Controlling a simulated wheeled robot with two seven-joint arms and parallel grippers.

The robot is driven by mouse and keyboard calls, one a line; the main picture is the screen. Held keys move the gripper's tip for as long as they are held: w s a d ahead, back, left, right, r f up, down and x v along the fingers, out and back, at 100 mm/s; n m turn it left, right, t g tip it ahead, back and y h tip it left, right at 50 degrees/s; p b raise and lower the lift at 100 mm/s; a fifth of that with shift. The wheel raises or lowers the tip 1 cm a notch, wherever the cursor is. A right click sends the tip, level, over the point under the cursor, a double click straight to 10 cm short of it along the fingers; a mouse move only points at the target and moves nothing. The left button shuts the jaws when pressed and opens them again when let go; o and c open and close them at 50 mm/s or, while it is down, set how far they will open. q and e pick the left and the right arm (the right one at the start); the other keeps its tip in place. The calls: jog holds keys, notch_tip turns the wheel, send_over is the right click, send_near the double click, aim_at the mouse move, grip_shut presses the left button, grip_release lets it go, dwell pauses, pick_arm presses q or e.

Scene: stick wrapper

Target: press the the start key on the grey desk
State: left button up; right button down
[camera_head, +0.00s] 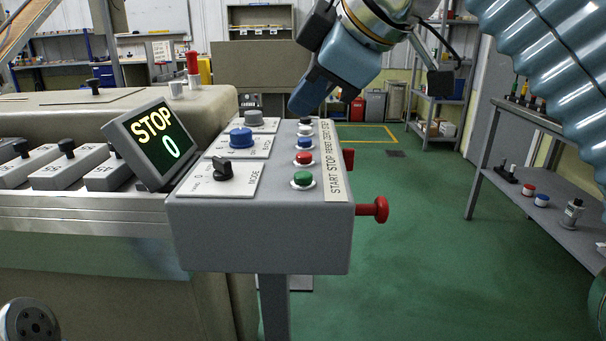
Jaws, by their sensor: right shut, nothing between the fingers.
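The grey desk (262,235) is a sloped control box in the middle of the view. Its right-hand column of keys runs along a white label strip reading START, STOP, RESET and further words. The green key (303,178) is nearest, beside the word START. Behind it are a red key (304,158), a blue key (305,143) and further small keys. My right gripper (304,104) comes down from the top, shut and empty, over the far end of this column. It hides part of the far end; whether it touches the panel I cannot tell. My left gripper is not in view.
A screen (152,143) reading STOP and 0 stands left of the panel. A red knob (372,209) sticks out on the right.

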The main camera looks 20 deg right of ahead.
jog(key=b, duration=0.3)
send_over(307, 177)
notch_tip(307, 177, down, 4)
jog(key=shift+f, duration=0.2)
jog(key=shift+f+b, duration=0.75)
jog(key=shift+f, duration=0.15)
jog(key=shift+f, duration=0.1)
dwell(0.9)
jog(key=shift+f, duration=0.3)
jog(key=shift+f+b, duration=0.45)
jog(key=shift+b, duration=0.1)
dwell(0.5)
dwell(0.3)
jog(key=shift+r+p, duration=0.9)
jog(key=shift+p, duration=0.1)
